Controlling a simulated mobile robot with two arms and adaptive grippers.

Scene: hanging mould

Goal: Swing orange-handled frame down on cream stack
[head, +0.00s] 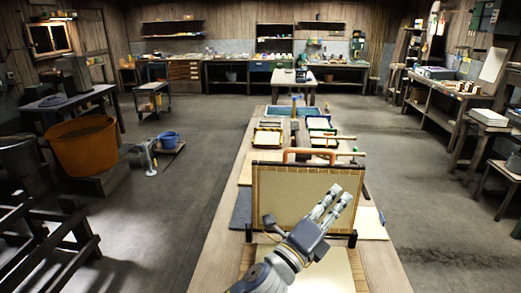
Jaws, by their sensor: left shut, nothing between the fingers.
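The orange-handled frame (285,194) stands upright on the long table, a tan panel in a dark border. Its orange handle (310,151) is at the top edge. The cream stack (325,273) lies flat on the table in front of the frame, at the bottom of the view; my left arm hides part of it. My left gripper (341,197) shows in front of the frame's panel, pointing up and to the right. It is shut and empty, its tips below the handle. I cannot tell whether it touches the panel. My right gripper is not in view.
The long wooden table (222,250) runs away from me, with trays and tools (322,124) beyond the frame. A dark grey sheet (241,208) lies left of the frame. An orange tub (82,146) stands at the left. The floor on both sides is mostly clear.

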